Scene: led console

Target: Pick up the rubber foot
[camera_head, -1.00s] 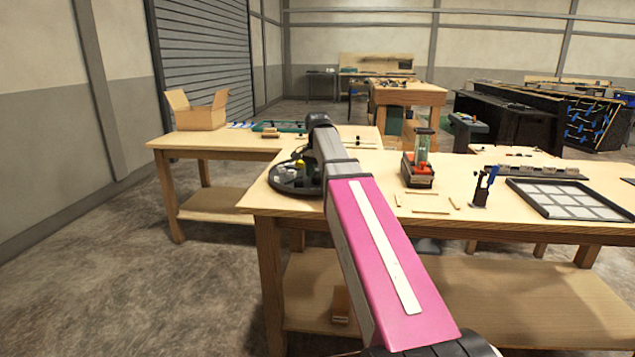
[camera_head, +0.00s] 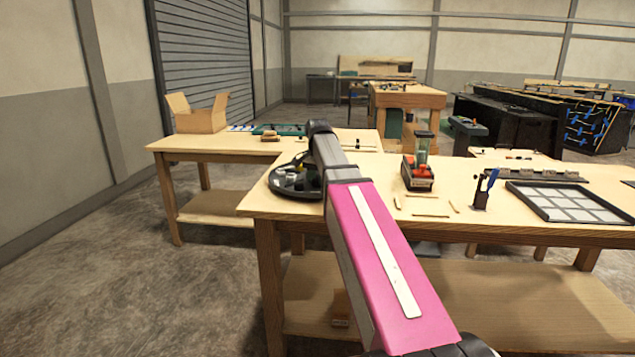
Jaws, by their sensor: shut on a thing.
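A round dark tray (camera_head: 282,191) with several small parts in it stands on the near table's left end, beside my arm. The parts are light and dark and too small to tell apart. I cannot pick out the rubber foot among them. My pink and grey arm reaches forward over the table to the right of the tray and covers part of it. The far end of the arm is a black joint. My gripper is hidden behind the arm, so I cannot see its fingers or anything in them.
A red and green device (camera_head: 419,172), small wooden strips (camera_head: 431,215), a blue-handled tool (camera_head: 483,187) and a partitioned tray (camera_head: 540,214) stand to the right. An open cardboard box (camera_head: 197,115) is on the left table. Bare tabletop lies between the strips and my arm.

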